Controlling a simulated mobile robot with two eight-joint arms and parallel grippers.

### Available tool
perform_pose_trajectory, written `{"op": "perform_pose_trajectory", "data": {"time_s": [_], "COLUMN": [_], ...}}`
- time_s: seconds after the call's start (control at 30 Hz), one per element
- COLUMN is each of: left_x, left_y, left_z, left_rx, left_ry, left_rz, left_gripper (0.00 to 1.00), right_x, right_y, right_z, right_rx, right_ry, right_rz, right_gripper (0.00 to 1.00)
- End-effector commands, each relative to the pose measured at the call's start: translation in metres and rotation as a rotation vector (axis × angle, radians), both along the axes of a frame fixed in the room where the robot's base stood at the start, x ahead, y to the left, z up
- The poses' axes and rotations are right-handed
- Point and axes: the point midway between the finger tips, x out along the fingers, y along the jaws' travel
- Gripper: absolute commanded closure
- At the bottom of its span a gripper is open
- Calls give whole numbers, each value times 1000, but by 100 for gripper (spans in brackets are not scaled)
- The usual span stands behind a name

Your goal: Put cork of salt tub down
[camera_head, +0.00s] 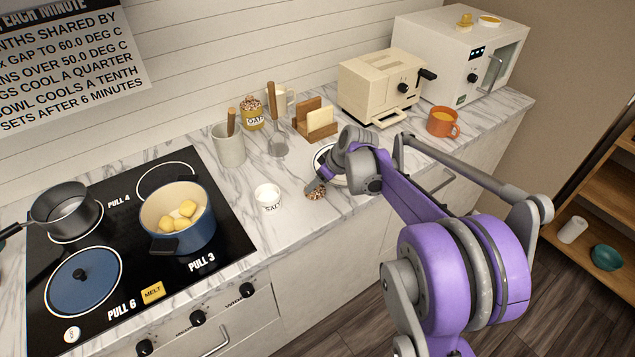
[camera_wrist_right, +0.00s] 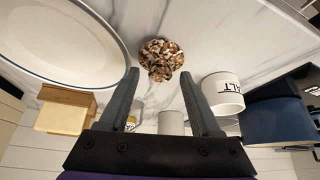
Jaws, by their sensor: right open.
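The cork (camera_head: 316,192), speckled brown and cream, is on the marble counter near its front edge, right of the salt tub. It also shows in the right wrist view (camera_wrist_right: 160,58), just beyond my fingertips. The white salt tub (camera_head: 268,198) stands upright with its top uncovered; in the wrist view the tub (camera_wrist_right: 223,96) is right of my fingers. My right gripper (camera_wrist_right: 159,75) is open, its two fingers apart with nothing held between them. In the head view the wrist partly hides the right gripper (camera_head: 318,186) beside the cork. My left gripper is not in view.
A white plate (camera_head: 322,157) lies behind my wrist. The hob with a blue pot (camera_head: 177,220) is to the left. A utensil crock (camera_head: 229,146), an oats jar (camera_head: 252,114) and a wooden holder (camera_head: 314,120) stand behind. An orange mug (camera_head: 442,123) is right.

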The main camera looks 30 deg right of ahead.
Motion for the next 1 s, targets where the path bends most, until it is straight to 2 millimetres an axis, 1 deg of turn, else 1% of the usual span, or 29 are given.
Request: {"op": "perform_pose_trajectory", "data": {"time_s": [0.3,0.4,0.5,0.6,0.77,0.87,0.97,1.0], "left_x": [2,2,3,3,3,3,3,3], "left_y": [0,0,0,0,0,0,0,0], "left_z": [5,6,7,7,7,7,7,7], "left_rx": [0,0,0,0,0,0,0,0], "left_ry": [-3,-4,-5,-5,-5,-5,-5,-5], "left_rz": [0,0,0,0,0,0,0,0], "left_gripper": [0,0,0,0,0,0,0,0], "right_x": [-32,-41,-47,-51,-54,-62,-84,-98], "right_y": [-11,-14,-16,-17,-17,-4,28,45], "right_z": [58,74,86,93,97,95,88,84], "right_rx": [0,0,0,0,0,0,0,-2], "right_ry": [0,0,0,0,0,11,33,44], "right_rz": [-4,-2,-2,-1,-1,-11,-44,-63], "right_gripper": [35,35,35,35,35,35,35,35]}}
